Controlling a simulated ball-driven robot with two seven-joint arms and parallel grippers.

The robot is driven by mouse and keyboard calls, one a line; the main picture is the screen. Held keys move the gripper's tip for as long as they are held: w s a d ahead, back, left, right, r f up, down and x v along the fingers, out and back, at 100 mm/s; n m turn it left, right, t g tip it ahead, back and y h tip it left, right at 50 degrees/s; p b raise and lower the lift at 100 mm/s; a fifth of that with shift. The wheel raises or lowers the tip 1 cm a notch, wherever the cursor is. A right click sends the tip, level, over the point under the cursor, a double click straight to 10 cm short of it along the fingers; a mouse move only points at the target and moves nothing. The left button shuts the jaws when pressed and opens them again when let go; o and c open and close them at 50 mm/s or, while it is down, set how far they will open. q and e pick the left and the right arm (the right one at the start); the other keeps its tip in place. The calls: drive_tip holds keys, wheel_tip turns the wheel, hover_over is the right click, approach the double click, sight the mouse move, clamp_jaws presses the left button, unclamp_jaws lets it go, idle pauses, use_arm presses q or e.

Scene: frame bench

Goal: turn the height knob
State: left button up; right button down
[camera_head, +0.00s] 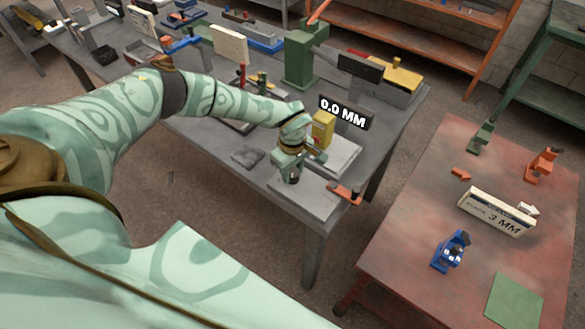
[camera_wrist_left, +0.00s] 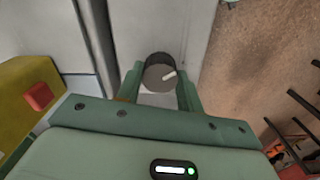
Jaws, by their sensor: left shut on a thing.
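In the head view my left gripper (camera_head: 289,172) is at the front corner of the grey bench and hides the knob. A dark display (camera_head: 346,112) behind it reads 0.0 MM. My right gripper is not in view.
A yellow block (camera_head: 322,129) with a red button (camera_wrist_left: 38,96) stands close beside my left gripper. An orange-handled piece (camera_head: 345,194) is at the bench's front edge. A reddish table (camera_head: 400,260) at the right holds a 3 MM sign (camera_head: 496,212) and a blue device (camera_head: 450,252).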

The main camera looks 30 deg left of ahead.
sight(293, 171)
use_arm(q)
drive_tip(key=shift+w+r+m, duration=0.1)
drive_tip(key=shift+w+m, duration=0.05)
drive_tip(key=shift+m, duration=1.05)
drive_tip(key=o, duration=1)
wheel_tip(293, 171, up, 16)
drive_tip(key=p, duration=0.1)
drive_tip(key=shift+r, duration=0.15)
